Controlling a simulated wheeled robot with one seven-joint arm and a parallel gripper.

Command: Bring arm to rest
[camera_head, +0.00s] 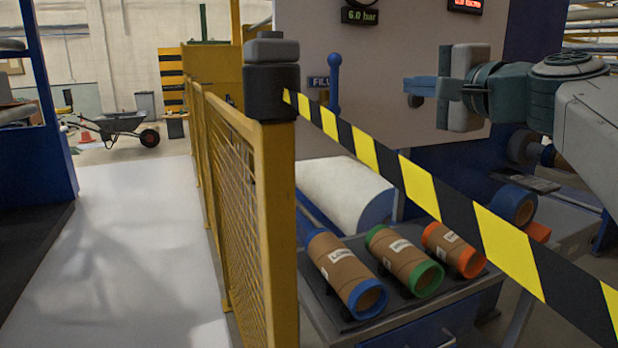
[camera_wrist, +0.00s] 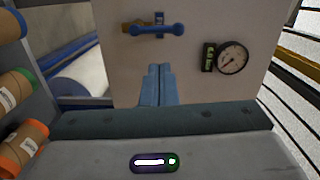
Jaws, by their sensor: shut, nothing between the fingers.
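My gripper (camera_head: 420,88) is at the upper right in the head view, held in the air in front of the pale machine panel. Its blue fingers point left and are shut with nothing between them. In the wrist view the shut blue fingers (camera_wrist: 156,86) show at the middle against the panel (camera_wrist: 200,60). My grey arm comes in from the right edge of the head view, above the striped barrier tape. The gripper appears apart from the panel, but the exact gap cannot be told.
Yellow-black tape (camera_head: 430,190) runs from the yellow fence post (camera_head: 277,200) to the lower right. Rollers with blue (camera_head: 368,299), green (camera_head: 425,279) and orange (camera_head: 471,262) ends lie on a dark tray. A blue lever (camera_head: 334,80) and gauge (camera_wrist: 233,58) are on the panel. The left walkway is clear.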

